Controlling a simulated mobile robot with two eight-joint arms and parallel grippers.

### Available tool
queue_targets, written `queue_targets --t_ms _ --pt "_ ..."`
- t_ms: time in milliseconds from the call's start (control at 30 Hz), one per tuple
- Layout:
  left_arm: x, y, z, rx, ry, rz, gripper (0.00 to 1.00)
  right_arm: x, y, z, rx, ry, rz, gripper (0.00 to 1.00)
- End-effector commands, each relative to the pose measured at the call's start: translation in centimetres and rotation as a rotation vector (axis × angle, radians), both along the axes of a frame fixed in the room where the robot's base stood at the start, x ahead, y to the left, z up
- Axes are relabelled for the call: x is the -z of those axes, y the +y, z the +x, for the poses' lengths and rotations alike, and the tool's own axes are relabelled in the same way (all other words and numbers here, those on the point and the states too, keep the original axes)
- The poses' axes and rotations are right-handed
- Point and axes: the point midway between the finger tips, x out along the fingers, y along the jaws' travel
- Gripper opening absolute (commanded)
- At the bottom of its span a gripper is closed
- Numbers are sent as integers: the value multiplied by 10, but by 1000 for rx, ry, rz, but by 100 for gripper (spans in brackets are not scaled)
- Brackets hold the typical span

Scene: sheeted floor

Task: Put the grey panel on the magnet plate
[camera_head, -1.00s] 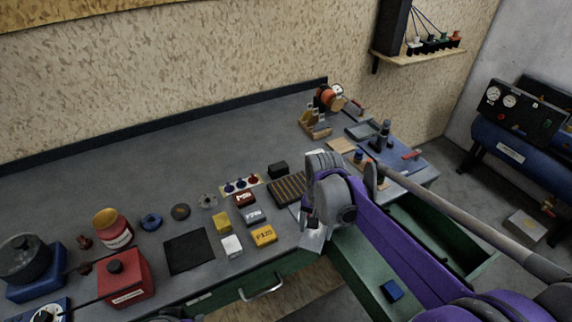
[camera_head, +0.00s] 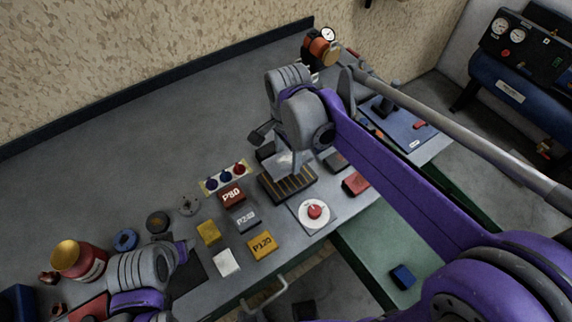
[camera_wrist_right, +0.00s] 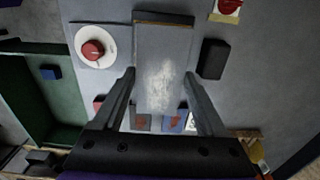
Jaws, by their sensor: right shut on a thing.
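The grey panel (camera_head: 284,164) is a thin, shiny sheet held in my right gripper (camera_head: 277,148). In the right wrist view, the panel (camera_wrist_right: 163,62) lies between the two fingers. The magnet plate (camera_head: 298,190), dark with brassy stripes, is on the bench under and in front of the panel. The panel hides part of it, and only a dark edge (camera_wrist_right: 163,17) shows beyond the panel in the wrist view. I cannot tell whether panel and plate touch. My left gripper (camera_head: 188,250) is at lower left above a black mat; its fingers are unclear.
P80 (camera_head: 231,196), P240 (camera_head: 246,220) and P120 (camera_head: 262,246) blocks are at left. A small dark block (camera_head: 265,151) is close behind. An open green drawer (camera_head: 375,250) juts out at the front.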

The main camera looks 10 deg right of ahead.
Motion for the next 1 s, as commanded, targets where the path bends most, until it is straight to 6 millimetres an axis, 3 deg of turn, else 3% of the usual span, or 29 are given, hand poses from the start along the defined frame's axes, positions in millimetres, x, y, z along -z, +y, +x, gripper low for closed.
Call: queue_targets --t_ms 433,900,933,1000 --pt "5 0 -2 0 3 0 50 58 0 1 -1 0 0 1" --pt "10 0 -3 0 5 0 50 68 0 0 -2 0 0 1" --pt "9 0 -3 0 5 0 50 68 0 0 -2 0 0 78" --pt "8 0 -3 0 5 0 50 67 0 0 -2 0 0 91"
